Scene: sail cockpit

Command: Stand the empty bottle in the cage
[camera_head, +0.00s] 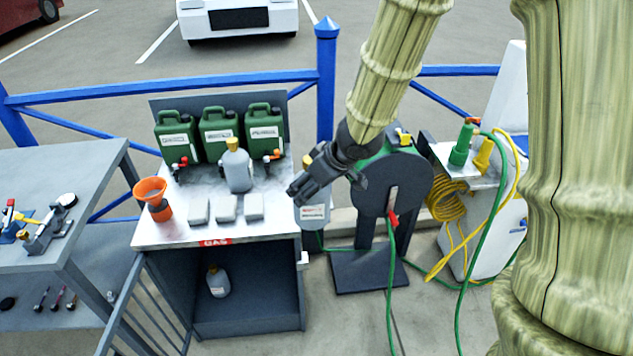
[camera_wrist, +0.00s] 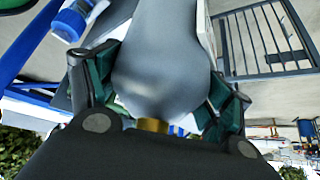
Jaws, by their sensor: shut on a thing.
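My gripper (camera_head: 305,192) is shut on a grey bottle (camera_head: 313,214) with a yellow cap, just off the right edge of the counter. The gripper hides the bottle's middle. In the wrist view the grey bottle (camera_wrist: 165,55) fills the space between the fingers, its yellow cap (camera_wrist: 152,125) toward the palm. The cage seems to be the dark compartment (camera_head: 270,300) under the counter, with an open barred door (camera_head: 150,310) at its left. A similar grey bottle (camera_head: 217,284) stands inside it at the left. Another grey bottle (camera_head: 237,170) stands on the counter.
The counter (camera_head: 165,232) bears green canisters (camera_head: 218,130), an orange funnel (camera_head: 151,190) and grey blocks (camera_head: 226,208). A hose reel (camera_head: 400,185) with a green hose stands right of my gripper. A grey workbench (camera_head: 90,165) is at left; a blue railing (camera_head: 326,80) runs behind.

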